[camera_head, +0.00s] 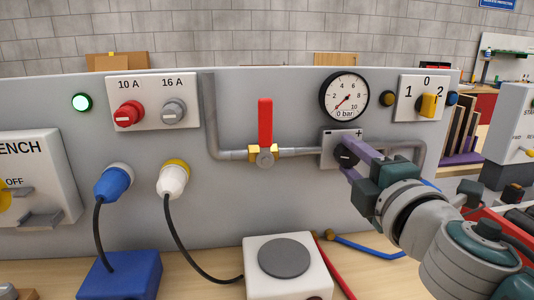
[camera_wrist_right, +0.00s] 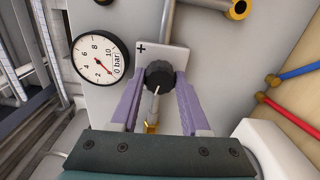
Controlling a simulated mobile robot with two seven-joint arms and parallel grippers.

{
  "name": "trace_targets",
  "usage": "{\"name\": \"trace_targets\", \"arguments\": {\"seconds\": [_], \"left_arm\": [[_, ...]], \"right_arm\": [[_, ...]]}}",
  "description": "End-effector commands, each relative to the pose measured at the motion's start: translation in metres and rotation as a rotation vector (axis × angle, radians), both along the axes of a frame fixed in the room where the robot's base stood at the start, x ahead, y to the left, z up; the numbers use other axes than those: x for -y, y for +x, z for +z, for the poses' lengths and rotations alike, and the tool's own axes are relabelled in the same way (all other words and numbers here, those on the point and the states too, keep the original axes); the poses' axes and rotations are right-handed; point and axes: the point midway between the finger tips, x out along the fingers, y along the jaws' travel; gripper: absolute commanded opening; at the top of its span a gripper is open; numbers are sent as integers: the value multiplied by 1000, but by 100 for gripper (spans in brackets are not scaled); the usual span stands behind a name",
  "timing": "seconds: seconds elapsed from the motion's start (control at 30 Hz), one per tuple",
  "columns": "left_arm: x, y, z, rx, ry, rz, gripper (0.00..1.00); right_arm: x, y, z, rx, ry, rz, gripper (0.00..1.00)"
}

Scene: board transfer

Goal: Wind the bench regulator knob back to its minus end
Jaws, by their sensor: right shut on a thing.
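The regulator knob (camera_wrist_right: 158,75) is black and round, on a light grey plate (camera_wrist_right: 179,60) with a plus sign. The purple fingers of my right gripper (camera_wrist_right: 159,80) are shut on it, one finger on each side. In the wrist view its pale pointer line points down, away from the plus. In the head view the plate (camera_head: 328,150) is marked minus at left and plus at right, and my right gripper (camera_head: 349,154) partly covers the knob. The gauge (camera_head: 343,96) above has its red needle low, near the 0. My left gripper is not in view.
A pipe with a red-handled valve (camera_head: 265,123) runs left of the regulator. A yellow selector switch (camera_head: 428,105) is at upper right. Blue (camera_head: 113,182) and white-yellow (camera_head: 173,180) plugs hang at left. A white box with a grey disc (camera_head: 284,257) stands below on the bench.

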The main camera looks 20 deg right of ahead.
Motion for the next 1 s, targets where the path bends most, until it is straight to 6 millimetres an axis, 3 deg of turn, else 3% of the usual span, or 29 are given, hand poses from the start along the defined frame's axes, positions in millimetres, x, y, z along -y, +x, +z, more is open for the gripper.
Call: {"name": "trace_targets", "arguments": {"seconds": [0.7,1.0], "left_arm": [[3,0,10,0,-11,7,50],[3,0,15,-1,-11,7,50]], "right_arm": [[0,0,2,-156,-656,1,0],[0,0,1,-205,-862,0,0]]}}
